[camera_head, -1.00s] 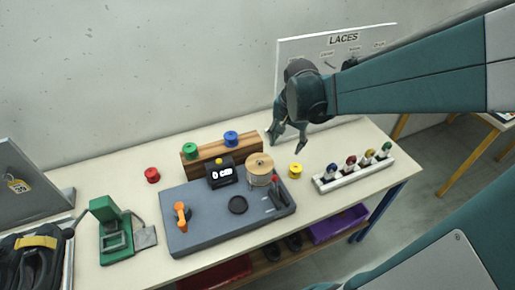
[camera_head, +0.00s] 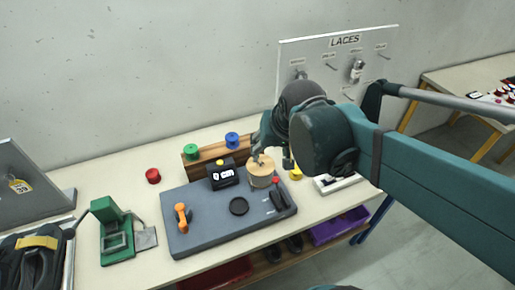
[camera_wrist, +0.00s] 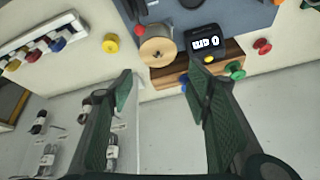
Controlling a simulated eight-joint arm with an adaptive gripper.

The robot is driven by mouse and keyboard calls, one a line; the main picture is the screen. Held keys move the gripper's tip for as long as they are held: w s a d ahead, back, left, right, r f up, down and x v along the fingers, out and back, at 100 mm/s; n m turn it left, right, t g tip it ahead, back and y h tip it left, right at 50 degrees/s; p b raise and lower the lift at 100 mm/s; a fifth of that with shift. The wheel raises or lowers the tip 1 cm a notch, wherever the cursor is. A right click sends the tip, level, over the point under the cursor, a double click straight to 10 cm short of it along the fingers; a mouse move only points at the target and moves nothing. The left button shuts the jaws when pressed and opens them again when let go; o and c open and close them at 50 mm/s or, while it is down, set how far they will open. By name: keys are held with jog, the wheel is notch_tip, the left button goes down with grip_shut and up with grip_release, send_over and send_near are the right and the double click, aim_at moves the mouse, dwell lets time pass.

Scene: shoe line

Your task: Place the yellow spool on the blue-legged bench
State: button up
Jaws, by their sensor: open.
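The yellow spool (camera_head: 296,174) stands on the blue-legged bench (camera_head: 128,190), just right of a larger wooden drum. In the head view my gripper partly hides it. In the wrist view the yellow spool (camera_wrist: 110,43) shows whole, left of the drum and beyond the left finger's tip. My gripper (camera_wrist: 160,76) is open with nothing between its fingers. In the head view my gripper (camera_head: 271,155) appears over the back of the bench near the drum; its height is hard to judge.
The wooden drum (camera_head: 261,170) stands at the grey mat (camera_head: 205,228), with a display (camera_head: 222,175) beside it. Green (camera_head: 192,151) and blue (camera_head: 232,139) spools sit on a wooden rack; a red spool (camera_head: 153,175) is left. A yellow-legged table (camera_head: 455,80) stands right.

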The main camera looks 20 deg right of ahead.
jog(key=s+a+r+n+t, duration=0.1)
jog(key=s+a+r+n, duration=0.1)
jog(key=s+a+n, duration=0.1)
jog(key=shift+s+a+n+t, duration=0.4)
jog(key=shift+s+a, duration=0.15)
jog(key=shift+s, duration=0.2)
